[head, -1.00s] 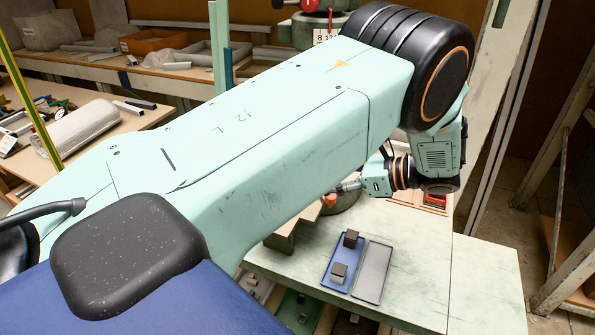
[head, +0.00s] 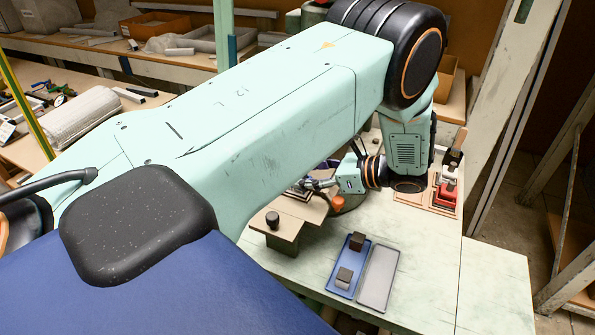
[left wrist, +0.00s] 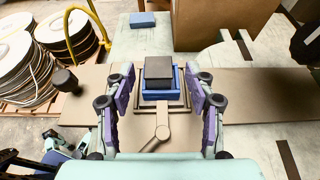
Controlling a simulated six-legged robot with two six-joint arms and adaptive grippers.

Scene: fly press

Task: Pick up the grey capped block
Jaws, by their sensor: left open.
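In the left wrist view a block with a dark grey cap (left wrist: 158,70) sits above a blue part (left wrist: 161,96), inside a square brown frame (left wrist: 178,106) on a flat brown plate. My left gripper (left wrist: 160,80) is open, with one purple-padded finger on each side of the block and visible gaps between. In the head view my left gripper (head: 318,184) is small and partly hidden by its own arm, near the brown plate (head: 288,208). My right gripper is not in view.
An empty grey tray (head: 378,277) lies beside the blue tray. A black knob (head: 272,219) stands on the plate's left end. The pale bench top (head: 430,270) is clear at front right.

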